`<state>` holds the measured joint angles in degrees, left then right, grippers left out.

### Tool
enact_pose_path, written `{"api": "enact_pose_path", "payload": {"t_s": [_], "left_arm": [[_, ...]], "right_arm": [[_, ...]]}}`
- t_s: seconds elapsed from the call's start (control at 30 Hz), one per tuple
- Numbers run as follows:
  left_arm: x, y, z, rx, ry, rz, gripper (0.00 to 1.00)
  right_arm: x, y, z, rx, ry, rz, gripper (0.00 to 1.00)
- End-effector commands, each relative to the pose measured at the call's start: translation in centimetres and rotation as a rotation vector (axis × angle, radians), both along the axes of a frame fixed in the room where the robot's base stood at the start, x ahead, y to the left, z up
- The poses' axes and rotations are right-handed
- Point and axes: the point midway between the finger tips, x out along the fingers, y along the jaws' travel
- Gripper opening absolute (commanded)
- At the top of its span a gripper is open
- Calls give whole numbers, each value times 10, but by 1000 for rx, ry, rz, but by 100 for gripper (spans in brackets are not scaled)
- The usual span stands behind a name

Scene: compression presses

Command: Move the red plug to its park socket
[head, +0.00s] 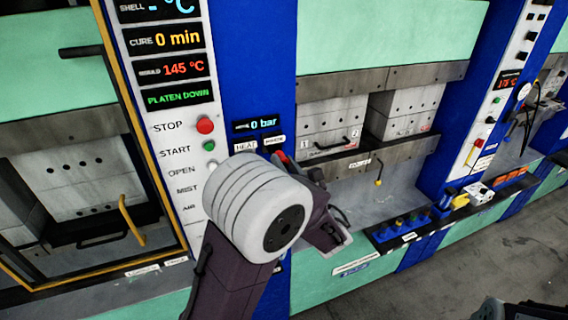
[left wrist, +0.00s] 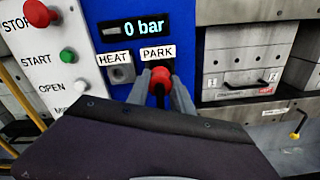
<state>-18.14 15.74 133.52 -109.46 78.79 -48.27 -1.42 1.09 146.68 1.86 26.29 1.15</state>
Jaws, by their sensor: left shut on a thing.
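The red plug (left wrist: 160,77) is between the fingers of my left gripper (left wrist: 161,90), which is shut on it. It is right under the PARK label (left wrist: 158,53), in front of the park socket, which the plug and fingers hide. I cannot tell whether the plug is seated or just short of the panel. The HEAT socket (left wrist: 121,73) beside it on the left is empty. In the head view my left wrist covers most of this area; a bit of the red plug (head: 283,158) shows behind it. My right gripper is not in view.
The control panel (head: 172,150) with a red STOP button (head: 205,125) and green START button (head: 209,146) is to the left. Its display reads platen down. To the right are grey mould blocks (head: 335,125) and a tool ledge (head: 420,232) with several coloured items.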

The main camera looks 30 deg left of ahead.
Motion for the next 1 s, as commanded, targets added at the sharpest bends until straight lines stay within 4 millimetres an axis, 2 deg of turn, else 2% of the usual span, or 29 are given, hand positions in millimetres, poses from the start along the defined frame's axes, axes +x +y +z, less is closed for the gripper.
{"api": "enact_pose_path", "payload": {"t_s": [1.0], "left_arm": [[17, 20, 0, 0, 0, 0, 0]], "right_arm": [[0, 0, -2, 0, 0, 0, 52]]}}
